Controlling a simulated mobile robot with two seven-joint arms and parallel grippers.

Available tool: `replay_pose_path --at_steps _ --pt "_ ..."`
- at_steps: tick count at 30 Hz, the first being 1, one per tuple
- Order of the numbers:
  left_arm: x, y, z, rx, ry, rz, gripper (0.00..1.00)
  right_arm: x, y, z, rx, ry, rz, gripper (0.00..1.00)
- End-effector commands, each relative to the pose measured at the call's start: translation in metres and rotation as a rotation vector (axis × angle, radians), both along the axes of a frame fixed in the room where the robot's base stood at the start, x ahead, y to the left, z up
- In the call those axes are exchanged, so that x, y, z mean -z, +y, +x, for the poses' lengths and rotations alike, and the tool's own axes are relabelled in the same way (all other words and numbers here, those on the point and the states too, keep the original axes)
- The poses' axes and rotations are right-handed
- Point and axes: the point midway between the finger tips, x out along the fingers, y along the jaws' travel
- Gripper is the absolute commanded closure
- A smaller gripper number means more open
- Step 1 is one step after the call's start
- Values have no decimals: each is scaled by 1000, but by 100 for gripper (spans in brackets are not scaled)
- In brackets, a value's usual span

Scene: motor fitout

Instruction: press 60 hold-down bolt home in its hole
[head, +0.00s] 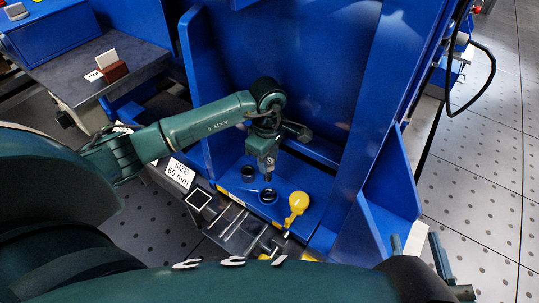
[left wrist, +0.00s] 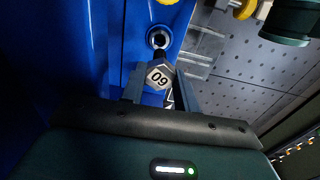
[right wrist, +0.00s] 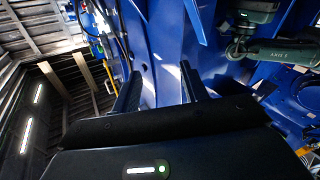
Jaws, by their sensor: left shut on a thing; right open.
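The 60 bolt (left wrist: 158,77) has a hexagonal head with "60" on its top. My left gripper (left wrist: 160,90) is shut on the head, one finger on each side. In the head view my left gripper (head: 268,172) points down just above a dark ringed hole (head: 268,195) in the blue base plate. The same hole (left wrist: 158,38) shows beyond the bolt in the left wrist view. The shank is mostly hidden, and I cannot tell whether its tip touches the hole. My right gripper (right wrist: 160,88) is open and empty, apart from the plate.
A second ringed hole (head: 248,171) lies behind the first. A yellow round-headed piece (head: 298,202) stands to the right on the plate. Blue upright walls (head: 285,80) rise behind and beside. A dark tray (head: 235,225) with a "SIZE 60 mm" sign (head: 179,172) lies in front.

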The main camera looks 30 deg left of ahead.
Motion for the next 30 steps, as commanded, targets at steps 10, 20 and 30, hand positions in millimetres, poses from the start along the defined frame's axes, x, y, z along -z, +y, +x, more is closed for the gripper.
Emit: replay_pose_path --at_steps 10,20,30 --pt "10 -1 0 2 -1 0 100 7 2 -1 -7 -13 11 56" --pt "42 -1 0 3 0 0 100 12 9 -3 -46 -87 53 56" --pt "57 -1 1 3 -2 -1 100 1 12 0 -60 -98 103 56"
